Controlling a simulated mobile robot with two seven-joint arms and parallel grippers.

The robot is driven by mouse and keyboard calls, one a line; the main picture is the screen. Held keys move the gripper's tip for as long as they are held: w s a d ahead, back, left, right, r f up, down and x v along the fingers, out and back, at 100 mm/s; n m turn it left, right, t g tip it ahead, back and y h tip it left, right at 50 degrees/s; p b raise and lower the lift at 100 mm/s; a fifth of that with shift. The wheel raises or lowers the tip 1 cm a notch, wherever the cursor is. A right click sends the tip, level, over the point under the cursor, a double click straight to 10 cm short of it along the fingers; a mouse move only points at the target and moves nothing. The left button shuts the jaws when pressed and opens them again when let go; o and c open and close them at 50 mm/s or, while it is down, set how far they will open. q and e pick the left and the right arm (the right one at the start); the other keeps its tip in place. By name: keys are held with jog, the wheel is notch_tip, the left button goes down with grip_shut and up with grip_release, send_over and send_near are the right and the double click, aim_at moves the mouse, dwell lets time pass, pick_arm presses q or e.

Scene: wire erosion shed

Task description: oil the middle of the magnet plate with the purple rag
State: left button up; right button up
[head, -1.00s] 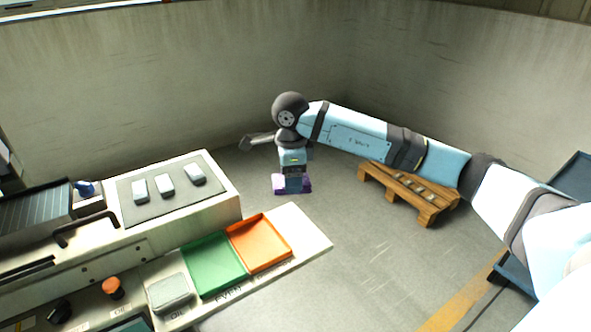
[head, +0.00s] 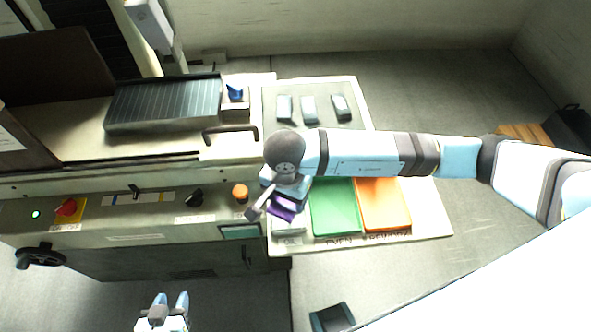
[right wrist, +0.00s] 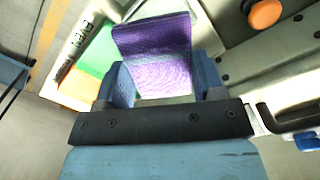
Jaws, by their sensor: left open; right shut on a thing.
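The magnet plate (head: 163,103) is a dark ribbed slab on the machine at the upper left of the head view. My right gripper (head: 286,198) is shut on the purple rag (head: 283,209), which also shows between the fingers in the right wrist view (right wrist: 155,55). The rag is over or at the grey oil pad (head: 289,224), partly hiding it; I cannot tell whether they touch. The plate lies to the left of and beyond this gripper. My left gripper (head: 170,303) is open and empty at the bottom left, in front of the machine.
A green tray (head: 334,206) and an orange tray (head: 384,205) lie right of the rag. Several grey blocks rest on a grey mat (head: 352,98). A bar handle (head: 231,132) and a blue item (head: 236,92) stand near the plate. An orange knob (head: 240,191) is beside my right gripper.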

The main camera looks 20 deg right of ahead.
aim_at(288, 208)
jog(key=shift+s+f+b, duration=0.15)
jog(key=shift+f+b, duration=0.25)
jog(key=shift+f, duration=0.5)
notch_tip(288, 208, down, 3)
jog(key=shift+f+b, duration=0.2)
jog(key=shift+b, duration=0.5)
jog(key=shift+f, duration=0.4)
jog(key=shift+f+b, duration=0.45)
jog(key=shift+b, duration=0.15)
jog(key=shift+f+b, duration=0.15)
jog(key=shift+b, duration=0.15)
dwell(0.9)
